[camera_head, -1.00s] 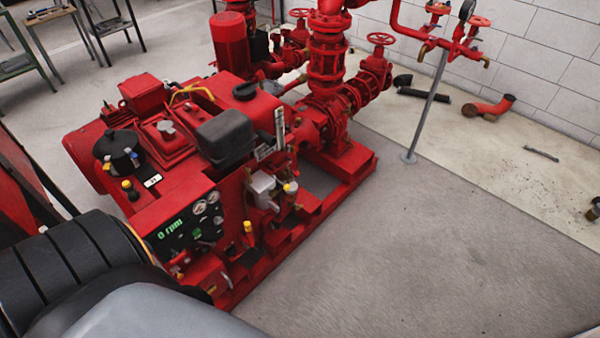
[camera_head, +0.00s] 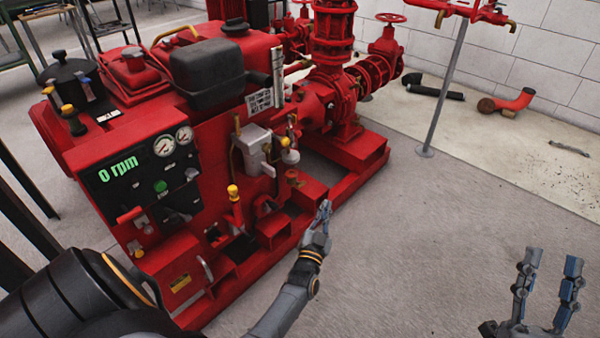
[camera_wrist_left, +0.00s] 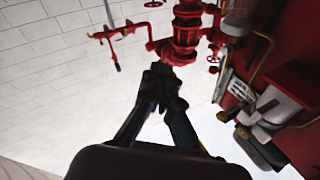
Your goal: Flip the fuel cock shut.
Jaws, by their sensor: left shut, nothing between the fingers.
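The red engine pumpset (camera_head: 190,285) fills the left half of the head view. On its near side is a grey filter-like unit (camera_head: 252,150) with a brass pipe and small fittings (camera_head: 290,155) to its right. The fuel cock seems to be among these, but I cannot make out its lever or position. My left gripper (camera_head: 325,212) is shut and empty, in front of and to the right of these fittings, apparently apart from them. In the left wrist view its closed fingers (camera_wrist_left: 160,80) show, with the grey unit (camera_wrist_left: 268,105) off to the right. My right gripper (camera_head: 548,265) is open and empty at the lower right.
The control panel (camera_head: 140,175) reads 0 rpm. A yellow-topped knob (camera_head: 233,192) stands below the grey unit. A red skid rail (camera_head: 350,175) runs along the floor edge. A grey post (camera_head: 445,90) stands behind.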

